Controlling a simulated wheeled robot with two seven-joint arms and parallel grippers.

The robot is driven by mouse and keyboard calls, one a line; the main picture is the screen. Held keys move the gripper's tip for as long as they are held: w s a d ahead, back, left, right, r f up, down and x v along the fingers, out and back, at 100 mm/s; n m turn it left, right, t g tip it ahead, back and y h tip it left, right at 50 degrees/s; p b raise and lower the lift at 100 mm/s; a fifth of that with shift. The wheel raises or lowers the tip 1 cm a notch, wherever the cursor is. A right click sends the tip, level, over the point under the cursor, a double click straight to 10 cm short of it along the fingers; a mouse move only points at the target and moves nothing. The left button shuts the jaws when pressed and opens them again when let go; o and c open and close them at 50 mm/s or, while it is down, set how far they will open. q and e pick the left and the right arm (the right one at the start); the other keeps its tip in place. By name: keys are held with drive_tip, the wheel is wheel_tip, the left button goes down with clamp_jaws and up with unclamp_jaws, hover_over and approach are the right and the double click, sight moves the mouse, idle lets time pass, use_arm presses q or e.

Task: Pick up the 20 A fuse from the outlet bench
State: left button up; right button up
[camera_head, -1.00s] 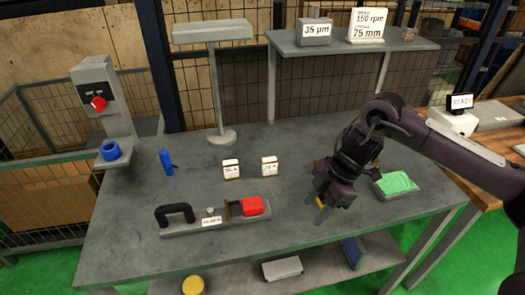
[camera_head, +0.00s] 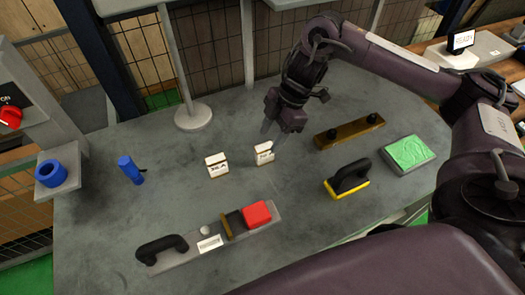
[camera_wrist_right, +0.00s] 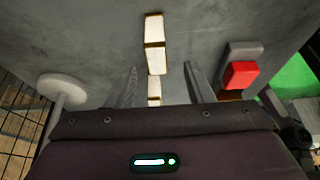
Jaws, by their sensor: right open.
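Two small white fuse blocks stand upright on the grey bench: a left one (camera_head: 217,165) and a right one (camera_head: 264,153). Their labels are too blurred to tell for sure which is the 20 A fuse. My right gripper (camera_head: 272,137) is open, pointing down just above and behind the right block, apparently not holding it. In the right wrist view, the nearer block (camera_wrist_right: 154,90) shows between the two spread fingers, its lower part hidden by the gripper body. The other block (camera_wrist_right: 153,42) stands farther ahead in line. My left gripper is out of view.
A panel with a black handle and red block (camera_head: 257,214) lies in front. A lamp base (camera_head: 193,116) stands behind. A blue cylinder (camera_head: 131,170) is left. A brown bar (camera_head: 349,132), a yellow-edged handled block (camera_head: 347,180) and a green-topped box (camera_head: 408,153) are right.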

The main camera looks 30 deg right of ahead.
sight(265, 146)
drive_tip(key=shift+a+f+p, duration=0.25)
drive_tip(key=shift+f+p, duration=0.05)
drive_tip(key=shift+f, duration=0.15)
drive_tip(key=x, duration=0.1)
drive_tip(key=p+x, duration=0.1)
drive_tip(key=x, duration=0.1)
drive_tip(key=shift+w+f, duration=0.2)
drive_tip(key=shift+f, duration=0.05)
drive_tip(key=shift+a+f, duration=0.1)
drive_tip(key=shift+f, duration=0.15)
drive_tip(key=c, duration=0.4)
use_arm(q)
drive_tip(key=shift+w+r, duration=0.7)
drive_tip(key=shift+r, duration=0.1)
use_arm(e)
clamp_jaws()
